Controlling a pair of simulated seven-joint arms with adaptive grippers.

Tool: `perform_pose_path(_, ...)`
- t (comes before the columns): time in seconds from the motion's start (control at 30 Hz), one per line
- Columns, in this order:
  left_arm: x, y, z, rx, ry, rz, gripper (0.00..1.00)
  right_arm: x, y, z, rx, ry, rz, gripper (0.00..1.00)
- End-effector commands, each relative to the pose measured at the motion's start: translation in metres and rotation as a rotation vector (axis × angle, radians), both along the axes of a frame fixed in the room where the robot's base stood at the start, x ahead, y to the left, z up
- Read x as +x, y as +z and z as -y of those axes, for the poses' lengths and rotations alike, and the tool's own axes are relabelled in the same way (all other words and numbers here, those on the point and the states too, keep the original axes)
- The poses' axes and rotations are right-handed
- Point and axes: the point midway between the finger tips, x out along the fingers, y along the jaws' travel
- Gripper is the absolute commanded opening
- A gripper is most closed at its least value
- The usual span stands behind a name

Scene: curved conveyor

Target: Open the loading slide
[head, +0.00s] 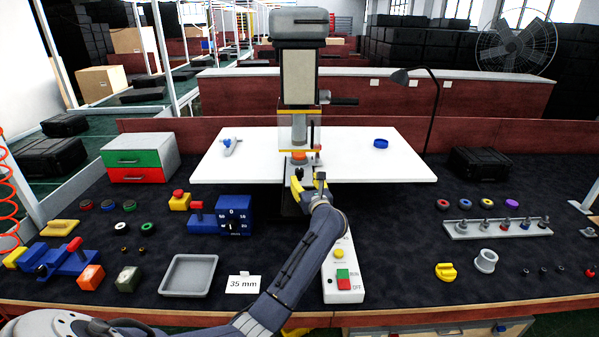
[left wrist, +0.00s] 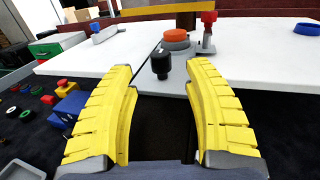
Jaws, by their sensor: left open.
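A black knob (left wrist: 161,66) stands up at the plate's near end. My left gripper (head: 308,184) is open in front of the slide. In the left wrist view its yellow fingers (left wrist: 163,75) are spread, with the knob between the tips and apart from both. My right gripper is out of view.
A white control box (head: 343,268) with green and red buttons lies right of my forearm. A blue dial box (head: 234,216) and a grey tray (head: 188,275) are to the left. A pegged rack (head: 497,228) is at the right.

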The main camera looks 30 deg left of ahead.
Motion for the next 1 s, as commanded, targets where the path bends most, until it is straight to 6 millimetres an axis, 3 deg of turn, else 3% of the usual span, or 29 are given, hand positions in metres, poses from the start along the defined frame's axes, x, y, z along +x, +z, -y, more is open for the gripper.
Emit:
perform_pose_path(0.2,0.025,0.001,-0.028,0.002,0.001,-0.001,0.52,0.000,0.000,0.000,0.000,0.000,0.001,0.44)
perform_pose_path(0.43,0.042,0.000,-0.046,0.001,0.001,-0.001,0.52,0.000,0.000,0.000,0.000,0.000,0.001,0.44)
perform_pose_path(1.0,0.050,0.000,-0.055,0.000,0.000,0.000,0.52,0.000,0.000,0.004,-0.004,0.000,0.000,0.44)
